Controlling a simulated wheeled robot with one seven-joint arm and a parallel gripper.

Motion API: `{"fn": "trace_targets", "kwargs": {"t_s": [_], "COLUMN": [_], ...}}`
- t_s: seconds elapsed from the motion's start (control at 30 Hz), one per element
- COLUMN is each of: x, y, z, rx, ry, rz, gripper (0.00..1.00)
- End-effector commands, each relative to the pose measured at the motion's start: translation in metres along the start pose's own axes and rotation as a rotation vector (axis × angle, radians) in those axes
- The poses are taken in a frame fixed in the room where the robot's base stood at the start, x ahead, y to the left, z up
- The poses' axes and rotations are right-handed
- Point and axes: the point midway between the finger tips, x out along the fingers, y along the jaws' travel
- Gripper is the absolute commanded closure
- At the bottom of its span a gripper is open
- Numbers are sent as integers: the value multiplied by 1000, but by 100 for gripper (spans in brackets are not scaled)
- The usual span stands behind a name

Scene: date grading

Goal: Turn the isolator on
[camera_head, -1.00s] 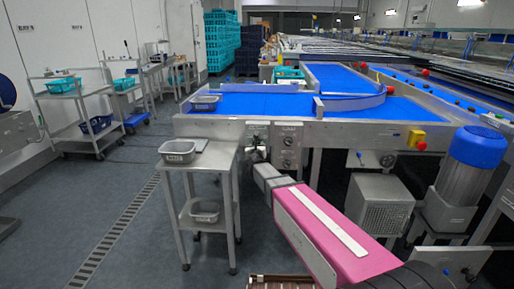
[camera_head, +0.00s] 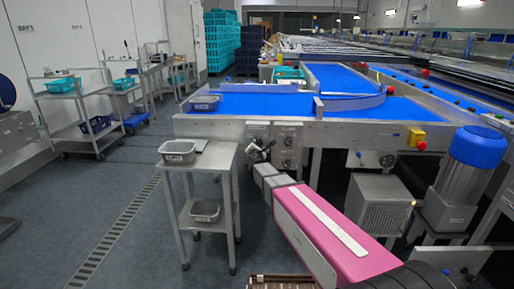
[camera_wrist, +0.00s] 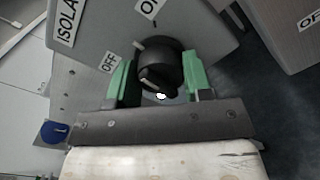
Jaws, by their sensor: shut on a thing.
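The isolator is a black rotary knob (camera_wrist: 160,70) on a grey plate (camera_wrist: 95,30) lettered "ISOLA…", with "ON" (camera_wrist: 148,8) above the knob and "OFF" (camera_wrist: 109,62) to its left. A pale mark on the knob's upper-left side lies between the two words. My gripper (camera_wrist: 158,82) is shut on the knob, with a green pad on either side of it. In the head view my gripper (camera_head: 259,150) is at the control plate on the conveyor's front frame, and it hides most of the knob there.
A steel stand (camera_head: 215,160) with grey tubs is close to the left of my gripper. A second control box (camera_head: 289,138) is just right of it. The blue conveyor (camera_head: 255,103) runs above. Open floor lies at the left.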

Motion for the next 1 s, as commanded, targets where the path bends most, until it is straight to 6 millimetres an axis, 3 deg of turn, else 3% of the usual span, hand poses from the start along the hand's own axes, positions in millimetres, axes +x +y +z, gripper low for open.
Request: {"fn": "trace_targets", "kwargs": {"t_s": [0.5, 1.0], "x": [0, -1], "y": [-1, -1], "z": [0, -1], "rx": [453, 654], "ry": [1, 1], "rz": [0, -1], "gripper": [78, 78]}}
